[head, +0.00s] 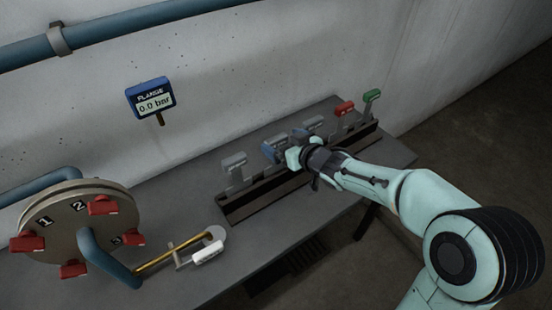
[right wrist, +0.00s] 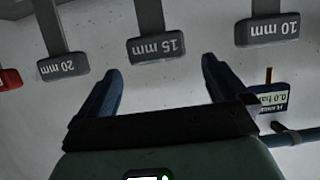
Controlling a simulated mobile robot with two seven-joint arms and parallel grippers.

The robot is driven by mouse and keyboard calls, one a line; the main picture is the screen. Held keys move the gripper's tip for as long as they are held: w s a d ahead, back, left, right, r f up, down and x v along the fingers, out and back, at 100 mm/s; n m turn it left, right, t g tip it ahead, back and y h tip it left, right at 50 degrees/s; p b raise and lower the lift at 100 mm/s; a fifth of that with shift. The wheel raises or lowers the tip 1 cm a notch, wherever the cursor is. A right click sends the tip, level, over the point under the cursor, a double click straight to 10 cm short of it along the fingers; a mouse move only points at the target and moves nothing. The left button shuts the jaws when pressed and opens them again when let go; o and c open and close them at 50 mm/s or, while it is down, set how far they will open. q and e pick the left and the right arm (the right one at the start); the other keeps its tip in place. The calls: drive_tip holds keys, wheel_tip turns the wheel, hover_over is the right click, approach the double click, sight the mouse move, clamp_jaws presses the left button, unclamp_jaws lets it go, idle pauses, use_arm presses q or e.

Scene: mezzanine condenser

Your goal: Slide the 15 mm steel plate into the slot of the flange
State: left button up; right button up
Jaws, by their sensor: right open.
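The 15 mm steel plate (right wrist: 156,48) shows its grey labelled tab upside down in the right wrist view, just beyond and between my right fingers, apart from them. In the head view it stands in the rack (head: 262,196), partly hidden by my right gripper (head: 291,143). The right gripper also shows in the right wrist view (right wrist: 160,66), open and empty. The round flange (head: 62,222), with red clamps and numbers, is at the left of the bench. I cannot make out its slot. My left gripper is not in view.
The 10 mm (right wrist: 267,29) and 20 mm (right wrist: 63,67) plates flank the 15 mm one. Red (head: 344,107) and green (head: 372,95) tabs stand farther right in the rack. A brass rod with a white handle (head: 207,252) lies between flange and rack. A gauge (head: 151,98) reads 0.0 bar.

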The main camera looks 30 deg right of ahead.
sight(278, 140)
drive_tip(key=shift+x, duration=0.75)
drive_tip(key=b+x, duration=0.4)
drive_tip(key=shift+d+f, duration=0.15)
drive_tip(key=shift+f, duration=0.3)
drive_tip(key=shift+w+b, duration=0.3)
drive_tip(key=shift+w, duration=0.15)
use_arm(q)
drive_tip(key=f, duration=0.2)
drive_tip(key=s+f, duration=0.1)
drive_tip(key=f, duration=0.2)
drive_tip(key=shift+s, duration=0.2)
use_arm(e)
drive_tip(key=shift+c, duration=0.3)
drive_tip(key=shift+r, duration=0.1)
drive_tip(key=c, duration=1.5)
